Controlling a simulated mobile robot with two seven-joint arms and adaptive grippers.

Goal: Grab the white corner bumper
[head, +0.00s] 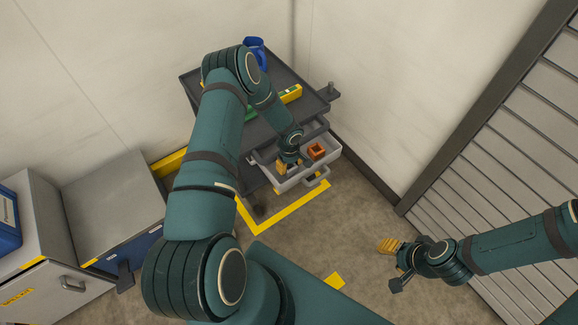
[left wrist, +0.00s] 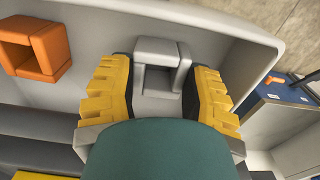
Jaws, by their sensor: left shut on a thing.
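The white corner bumper (left wrist: 158,46) is a pale hollow block in the left wrist view. It sits inside the open light grey drawer (head: 297,182), between the two yellow fingers of my left gripper (left wrist: 160,80). The left gripper (head: 282,168) reaches down into the drawer in the head view and is shut on the bumper. The bumper is hidden by the gripper and arm in the head view. My right gripper (head: 388,250) hangs over the floor at the right, away from the drawer; its finger gap is not clear.
An orange hollow block (head: 317,151) lies in the same drawer, also in the left wrist view (left wrist: 35,48). Grey cabinets (head: 105,200) stand at left. Walls close in behind the cart.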

